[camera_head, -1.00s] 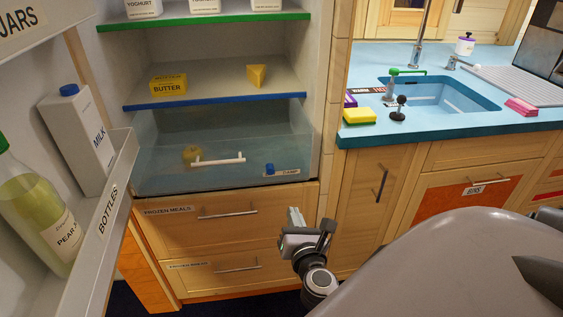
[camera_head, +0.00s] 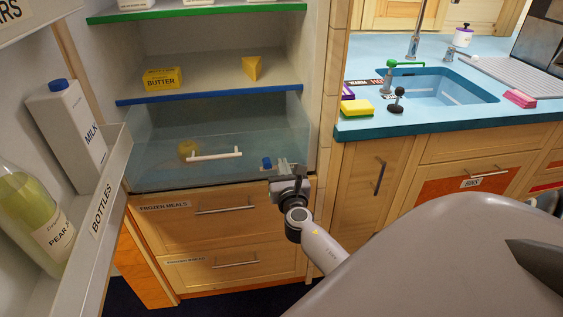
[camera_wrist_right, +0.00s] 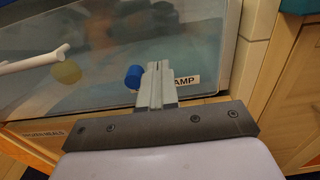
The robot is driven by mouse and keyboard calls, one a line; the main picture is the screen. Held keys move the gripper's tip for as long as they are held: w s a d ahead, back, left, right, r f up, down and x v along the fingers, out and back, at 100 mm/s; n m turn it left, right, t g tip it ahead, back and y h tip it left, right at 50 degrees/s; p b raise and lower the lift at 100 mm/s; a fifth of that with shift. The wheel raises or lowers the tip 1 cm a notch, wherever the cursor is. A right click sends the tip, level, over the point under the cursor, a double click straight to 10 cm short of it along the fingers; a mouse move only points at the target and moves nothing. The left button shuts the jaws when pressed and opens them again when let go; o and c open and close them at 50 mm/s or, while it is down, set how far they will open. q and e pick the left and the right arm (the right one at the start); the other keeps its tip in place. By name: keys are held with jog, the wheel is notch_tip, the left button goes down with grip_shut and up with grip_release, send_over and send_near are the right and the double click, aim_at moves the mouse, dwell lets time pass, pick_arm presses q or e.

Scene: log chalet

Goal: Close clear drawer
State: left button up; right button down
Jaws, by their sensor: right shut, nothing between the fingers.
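The clear drawer (camera_head: 150,165) is the see-through bin at the bottom of the fridge, with a white bar handle (camera_head: 214,156) on its front. A yellowish round item (camera_head: 187,150) shows inside it. My right gripper (camera_head: 283,163) is shut and empty in front of the right part of the drawer front. In the right wrist view the fingertips (camera_wrist_right: 158,68) point at the clear front (camera_wrist_right: 200,35), beside a blue knob (camera_wrist_right: 134,77) and a label ending in "AMP". I cannot tell whether they touch. The white handle (camera_wrist_right: 30,61) is to their left. My left gripper is not in view.
Below are wooden drawers, one labelled frozen meals (camera_head: 225,208). The open fridge door with a bottle shelf (camera_head: 112,190) stands at left, holding a milk carton (camera_head: 68,125) and a pear bottle (camera_head: 35,215). A blue counter with a sink (camera_head: 435,88) is at right.

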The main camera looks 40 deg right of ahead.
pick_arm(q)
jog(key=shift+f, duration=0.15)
pick_arm(e)
jog(key=shift+x, duration=1.3)
jog(key=shift+d, duration=0.1)
